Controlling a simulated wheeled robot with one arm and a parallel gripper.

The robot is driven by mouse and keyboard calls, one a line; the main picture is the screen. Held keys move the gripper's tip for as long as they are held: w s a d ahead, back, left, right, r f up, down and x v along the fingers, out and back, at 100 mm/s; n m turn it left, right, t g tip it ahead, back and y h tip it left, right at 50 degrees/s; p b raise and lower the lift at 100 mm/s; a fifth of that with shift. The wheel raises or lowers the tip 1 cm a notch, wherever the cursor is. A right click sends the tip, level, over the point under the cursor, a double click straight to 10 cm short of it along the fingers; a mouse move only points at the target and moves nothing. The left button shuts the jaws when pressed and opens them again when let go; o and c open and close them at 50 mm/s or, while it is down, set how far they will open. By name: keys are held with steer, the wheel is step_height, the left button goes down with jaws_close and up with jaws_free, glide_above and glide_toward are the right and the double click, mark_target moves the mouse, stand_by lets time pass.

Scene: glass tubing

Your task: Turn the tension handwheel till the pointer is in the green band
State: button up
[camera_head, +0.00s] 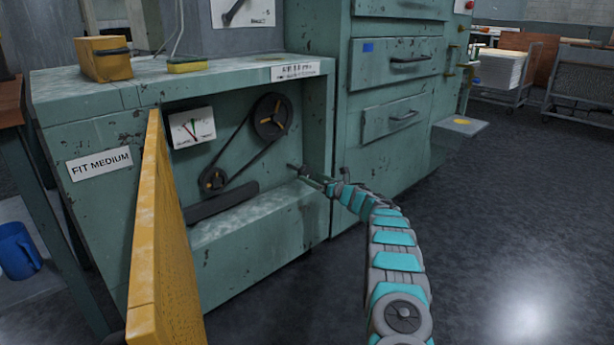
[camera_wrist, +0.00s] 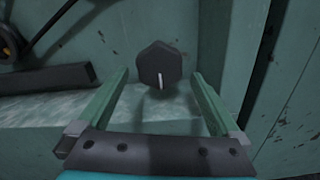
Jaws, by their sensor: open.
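The tension handwheel is a dark, many-sided knob (camera_wrist: 159,66) with a white mark pointing down, on the back wall of the open bay in the wrist view. My gripper (camera_wrist: 160,76) is open, one finger on each side of the knob, with gaps visible; I cannot tell whether the fingertips reach its depth. In the head view my gripper (camera_head: 312,176) is inside the bay at its right end and the knob is hard to make out. The white gauge (camera_head: 191,128) hangs at the bay's upper left with a thin pointer; its exact reading is too small to tell.
A belt runs between a large pulley (camera_head: 272,117) and a small pulley (camera_head: 214,180). A yellow door (camera_head: 160,240) stands open at left. A dark bar (camera_head: 222,203) lies low in the bay. The bay's right wall (camera_wrist: 225,45) is close beside my gripper.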

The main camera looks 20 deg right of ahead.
mark_target(307, 175)
steer(key=shift+x, duration=1.75)
steer(key=shift+w+a, duration=0.1)
steer(key=c, duration=1.2)
steer(key=shift+c, duration=0.2)
